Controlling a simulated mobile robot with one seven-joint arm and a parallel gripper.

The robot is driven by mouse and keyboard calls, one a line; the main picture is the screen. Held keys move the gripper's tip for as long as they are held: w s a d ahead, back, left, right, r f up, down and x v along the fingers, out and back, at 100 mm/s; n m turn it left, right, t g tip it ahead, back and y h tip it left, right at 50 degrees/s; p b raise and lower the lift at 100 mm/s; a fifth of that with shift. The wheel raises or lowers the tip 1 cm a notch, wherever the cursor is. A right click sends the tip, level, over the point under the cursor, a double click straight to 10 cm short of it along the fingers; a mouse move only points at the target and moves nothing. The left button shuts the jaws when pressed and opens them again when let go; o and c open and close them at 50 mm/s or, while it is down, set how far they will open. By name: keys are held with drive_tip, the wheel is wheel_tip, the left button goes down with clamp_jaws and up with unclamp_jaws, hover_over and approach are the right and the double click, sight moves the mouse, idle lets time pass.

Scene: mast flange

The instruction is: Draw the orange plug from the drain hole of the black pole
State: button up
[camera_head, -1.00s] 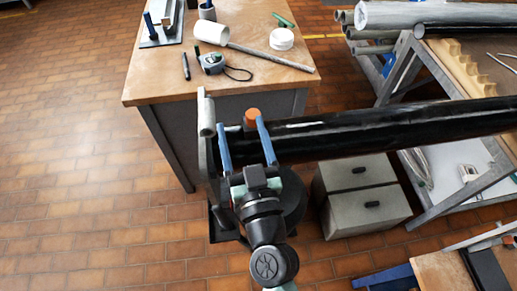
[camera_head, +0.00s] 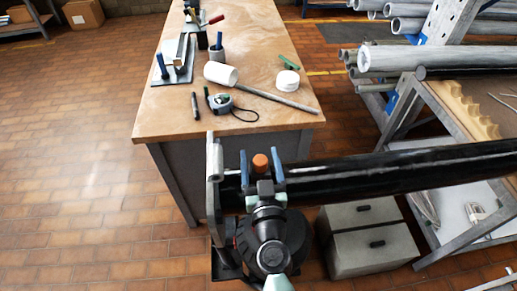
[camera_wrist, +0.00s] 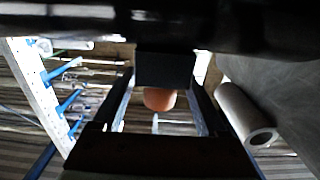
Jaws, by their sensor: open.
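The black pole (camera_head: 400,170) lies roughly level across the right half of the head view. The orange plug (camera_head: 260,162) shows as a short round knob at its left end. My gripper (camera_head: 259,155) is open, with one blue finger on each side of the plug in the head view. A gap shows on both sides of the plug. In the wrist view the orange plug (camera_wrist: 159,98) appears between the two fingers, below a dark block, and the dark pole (camera_wrist: 230,25) crosses the top. How deep the plug sits is hidden.
A grey upright post (camera_head: 214,185) stands close left of my gripper. A wooden-topped bench (camera_head: 170,120) with tools is behind. A pipe rack (camera_head: 440,95) is at right. Open tiled floor lies at left.

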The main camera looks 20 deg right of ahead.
drive_tip(key=shift+x, duration=1.2)
drive_tip(key=shift+c, duration=0.3)
clamp_jaws()
